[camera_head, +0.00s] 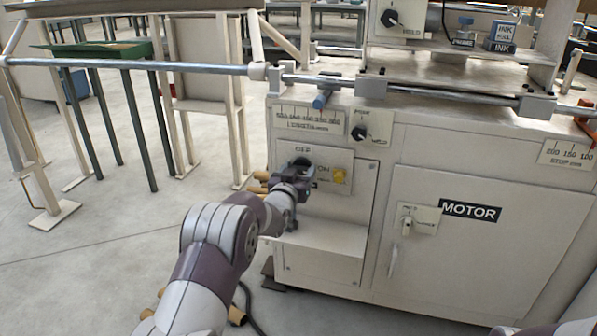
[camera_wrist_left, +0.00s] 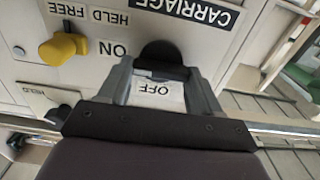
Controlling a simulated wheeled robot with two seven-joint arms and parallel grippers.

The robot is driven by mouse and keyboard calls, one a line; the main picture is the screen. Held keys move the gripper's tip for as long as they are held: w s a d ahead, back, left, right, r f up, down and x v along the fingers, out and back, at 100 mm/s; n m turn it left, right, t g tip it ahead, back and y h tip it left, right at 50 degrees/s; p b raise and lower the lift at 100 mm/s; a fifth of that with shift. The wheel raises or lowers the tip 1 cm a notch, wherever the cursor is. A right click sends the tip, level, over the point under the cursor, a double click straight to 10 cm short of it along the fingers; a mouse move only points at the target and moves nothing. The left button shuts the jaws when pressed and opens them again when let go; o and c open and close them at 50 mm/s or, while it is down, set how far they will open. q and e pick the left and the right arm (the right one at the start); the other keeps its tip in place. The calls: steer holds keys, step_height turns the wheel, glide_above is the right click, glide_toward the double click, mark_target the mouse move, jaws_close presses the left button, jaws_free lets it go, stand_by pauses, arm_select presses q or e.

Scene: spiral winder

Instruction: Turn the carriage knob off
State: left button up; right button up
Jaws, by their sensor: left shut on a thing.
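The carriage knob (camera_head: 301,162) is a black knob on a pale panel (camera_head: 329,158) on the front of the cream machine, with OFF printed above it and ON to its right. In the left wrist view the knob (camera_wrist_left: 160,52) shows as a dark rounded shape beyond the fingers, beside the upside-down CARRIAGE label (camera_wrist_left: 188,12). My left gripper (camera_head: 292,178) is at the panel, shut on the knob. In the left wrist view the two grey fingers (camera_wrist_left: 160,72) stand either side of it, with the OFF label (camera_wrist_left: 156,90) between them. The knob's pointing direction is hidden.
A yellow HELD/FREE knob (camera_head: 340,176) sits close to the right of the gripper; it also shows in the left wrist view (camera_wrist_left: 62,47). A MOTOR switch plate (camera_head: 418,219) is further right. A horizontal rod (camera_head: 150,66) runs above the panel.

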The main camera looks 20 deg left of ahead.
arm_select(q)
steer(key=n+p, duration=0.3)
steer(key=n, duration=0.1)
steer(key=shift+a+r, duration=0.1)
steer(key=shift+a+f+n+p, duration=0.15)
steer(key=shift+n+p, duration=1.3)
steer(key=shift+n, duration=1.95)
steer(key=shift+f+n+p, duration=0.25)
steer(key=shift+n+p, duration=1.15)
steer(key=shift+n, duration=2)
steer(key=o, duration=1.1)
steer(key=shift+c, duration=0.2)
